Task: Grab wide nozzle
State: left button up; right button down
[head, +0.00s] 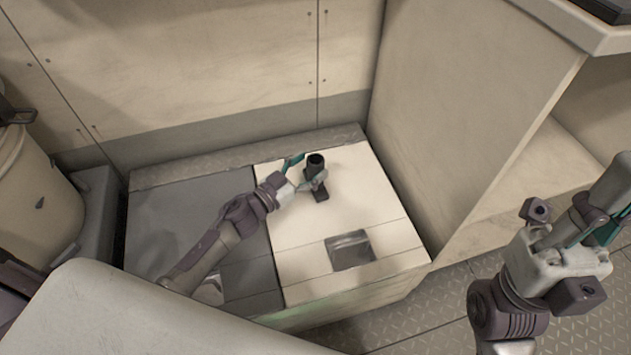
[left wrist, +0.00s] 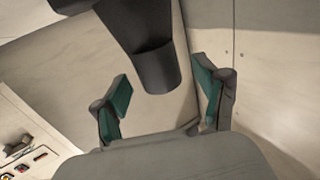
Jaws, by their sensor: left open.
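The wide nozzle (head: 316,161) is a dark, near-black piece with a round open top, standing on the cream lid (head: 362,197). My left gripper (head: 306,172) is at the nozzle, with one teal-padded finger on its far left side and the other in front of it. In the left wrist view the nozzle (left wrist: 152,45) reaches down between the two spread fingers, with gaps at both sides. My left gripper (left wrist: 164,96) is open and holds nothing. My right gripper (head: 598,228) is at the right edge, away from the nozzle; its jaw opening is unclear.
A grey lid (head: 185,220) adjoins the cream lid on the left. A square recessed latch (head: 350,250) lies near the front of the cream lid. A tall cream panel (head: 470,110) stands close on the right. A cream bucket (head: 35,200) stands at the far left.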

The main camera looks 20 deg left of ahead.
pick_arm(q)
jog(key=shift+x, duration=1.15)
grip_shut()
